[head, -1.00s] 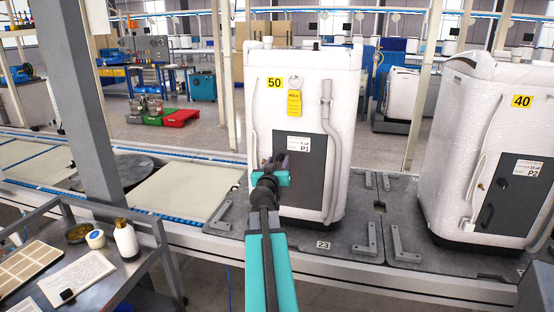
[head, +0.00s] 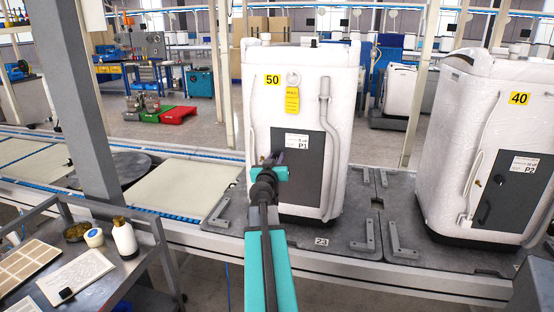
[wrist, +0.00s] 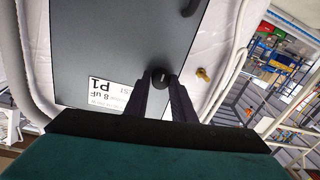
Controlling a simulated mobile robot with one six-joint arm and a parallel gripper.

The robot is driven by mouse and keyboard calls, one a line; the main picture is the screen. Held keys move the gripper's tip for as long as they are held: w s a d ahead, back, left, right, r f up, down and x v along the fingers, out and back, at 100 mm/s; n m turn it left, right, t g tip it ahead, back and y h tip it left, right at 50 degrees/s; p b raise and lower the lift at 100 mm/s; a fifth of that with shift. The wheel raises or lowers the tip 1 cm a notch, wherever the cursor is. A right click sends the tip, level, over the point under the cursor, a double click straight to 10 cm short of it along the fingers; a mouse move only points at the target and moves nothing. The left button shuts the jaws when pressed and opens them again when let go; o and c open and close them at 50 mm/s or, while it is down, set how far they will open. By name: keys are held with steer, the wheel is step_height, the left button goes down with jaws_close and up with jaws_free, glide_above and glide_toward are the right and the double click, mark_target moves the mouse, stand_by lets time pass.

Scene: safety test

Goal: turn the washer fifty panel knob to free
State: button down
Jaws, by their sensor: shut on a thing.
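The washer marked 50 (head: 340,80) stands upright on the conveyor line, with a dark grey panel (head: 312,180) low on its front. The panel carries a white label reading P1 (head: 297,141). In the wrist view the panel (wrist: 120,40) appears inverted, and a round black knob (wrist: 160,76) sits at its edge. My gripper (wrist: 161,84) is shut on this knob, one dark finger on each side. In the head view my gripper (head: 272,160) is at the panel's left edge and hides the knob. Any free marking on the knob cannot be read.
A yellow tag (head: 292,99) hangs on washer 50, and a grey hose (head: 324,130) runs down its right side. In the wrist view a small brass fitting (wrist: 203,74) is beside the knob. Washer 40 (head: 500,140) stands to the right. A metal cart (head: 120,270) is at lower left.

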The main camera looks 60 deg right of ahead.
steer(key=shift+n, duration=0.6)
steer(key=shift+n+b, duration=0.35)
steer(key=shift+n, duration=1.05)
steer(key=n, duration=0.4)
steer(key=shift+w+n, duration=0.15)
steer(key=shift+n, duration=0.15)
steer(key=n, duration=0.4)
steer(key=shift+a+n+g+p, duration=0.1)
steer(key=shift+n+g+p, duration=0.2)
steer(key=shift+g+p, duration=0.1)
steer(key=n, duration=0.4)
steer(key=shift+w+p, duration=0.1)
steer(key=shift+p, duration=0.2)
steer(key=c, duration=1.5)
jaws_free()
